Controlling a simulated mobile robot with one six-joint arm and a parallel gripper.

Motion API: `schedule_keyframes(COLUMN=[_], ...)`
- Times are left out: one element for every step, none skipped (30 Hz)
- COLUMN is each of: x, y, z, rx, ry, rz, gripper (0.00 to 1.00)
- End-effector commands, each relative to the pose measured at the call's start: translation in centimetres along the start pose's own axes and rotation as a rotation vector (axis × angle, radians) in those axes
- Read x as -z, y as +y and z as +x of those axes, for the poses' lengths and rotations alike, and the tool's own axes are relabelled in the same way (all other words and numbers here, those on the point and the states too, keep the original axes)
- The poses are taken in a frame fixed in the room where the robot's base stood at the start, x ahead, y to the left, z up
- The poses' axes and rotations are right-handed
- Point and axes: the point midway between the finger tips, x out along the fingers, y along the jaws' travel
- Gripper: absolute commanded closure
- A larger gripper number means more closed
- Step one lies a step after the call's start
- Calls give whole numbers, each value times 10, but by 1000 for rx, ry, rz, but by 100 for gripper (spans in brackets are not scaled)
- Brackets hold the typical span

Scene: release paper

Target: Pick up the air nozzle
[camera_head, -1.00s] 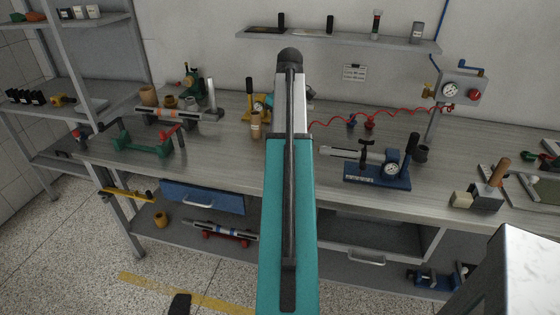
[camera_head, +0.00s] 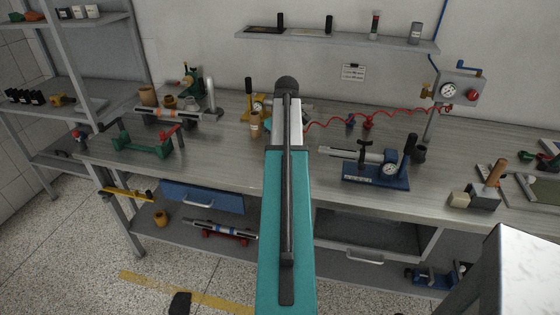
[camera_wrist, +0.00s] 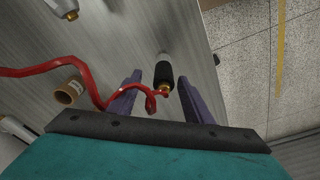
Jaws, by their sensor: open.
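The air nozzle shows in the wrist view as a black cylinder (camera_wrist: 163,73) with a light tip and a brass fitting at its near end. A red hose (camera_wrist: 95,88) runs to that fitting. My gripper (camera_wrist: 159,76) is open, with its two purple fingers on either side of the nozzle. A gap shows on both sides; I cannot tell the height difference. In the head view my arm hides the nozzle and most of my gripper; the red hose (camera_head: 390,112) runs right from behind it.
In the wrist view a brown tube (camera_wrist: 69,91) lies left of the fingers, and the bench edge (camera_wrist: 210,50) is close on the right. In the head view a gauge panel (camera_head: 458,88) and a blue fixture (camera_head: 376,170) stand right of my arm.

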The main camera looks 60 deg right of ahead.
Motion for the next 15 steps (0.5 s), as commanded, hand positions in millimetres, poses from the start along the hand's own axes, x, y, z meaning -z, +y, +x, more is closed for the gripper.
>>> schedule_keyframes(x=[0,0,0,0,0,0,0,0,0,0,0,0,0,-1,-1], y=[0,0,0,0,0,0,0,0,0,0,0,0,0,0,0], z=[2,3,4,5,5,5,5,5,5,5,5,5,5,5,6], rx=[0,0,0,0,0,-1,-1,-1,0,0,0,0,0,0,0], ry=[0,0,0,0,0,0,0,0,0,0,0,0,0,0,0], rz=[0,0,0,0,0,0,0,0,1,1,1,1,1,1,1], gripper=[54,54,54,54,54,54,54,54,54,54,54,54,54,54,54])
